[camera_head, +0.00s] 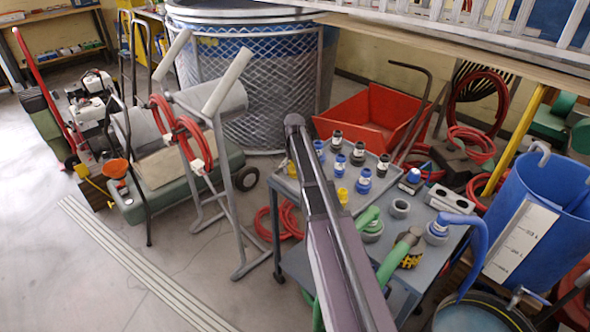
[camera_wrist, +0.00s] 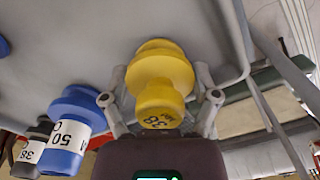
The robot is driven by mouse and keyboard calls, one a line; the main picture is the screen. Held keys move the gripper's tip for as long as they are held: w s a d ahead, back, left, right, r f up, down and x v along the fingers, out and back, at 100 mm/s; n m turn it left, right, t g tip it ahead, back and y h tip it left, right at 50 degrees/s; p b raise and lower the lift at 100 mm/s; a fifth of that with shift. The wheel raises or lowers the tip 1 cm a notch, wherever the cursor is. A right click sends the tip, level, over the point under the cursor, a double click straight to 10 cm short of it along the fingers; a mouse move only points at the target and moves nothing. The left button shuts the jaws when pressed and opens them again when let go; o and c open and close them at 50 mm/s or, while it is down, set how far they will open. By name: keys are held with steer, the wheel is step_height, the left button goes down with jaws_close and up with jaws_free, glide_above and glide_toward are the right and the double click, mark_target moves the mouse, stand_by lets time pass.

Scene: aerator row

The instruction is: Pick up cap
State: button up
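A yellow cap (camera_wrist: 160,80) with a "38" label, seen upside down, stands on a grey tray top (camera_wrist: 60,25) in the wrist view. My gripper (camera_wrist: 160,75) has one finger on each side of it, apparently with narrow gaps; contact is not clear. In the head view a yellow cap (camera_head: 292,168) shows at the tray's left edge, partly behind my arm, and my gripper's fingers are hidden there. Another yellow cap (camera_head: 342,196) stands nearer, right of my arm. A blue cap (camera_wrist: 68,130) marked 50 and a black cap (camera_wrist: 32,150) stand to the left in the wrist view.
Several blue and black caps stand in rows on the grey cart (camera_head: 400,190). Green and blue hose fittings lie at its near side. A red tray (camera_head: 375,118) is behind it. A blue bin (camera_head: 535,225) stands at the right. A metal frame (camera_head: 225,180) stands to the left.

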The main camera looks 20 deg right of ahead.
steer(key=shift+c, duration=0.7)
steer(key=shift+r, duration=0.1)
step_height(320, 180, up, 10)
steer(key=p, duration=1)
stand_by(0.3)
step_height(320, 180, up, 3)
steer(key=p, duration=0.3)
steer(key=shift+r+p, duration=0.2)
steer(key=shift+p, duration=0.1)
stand_by(0.3)
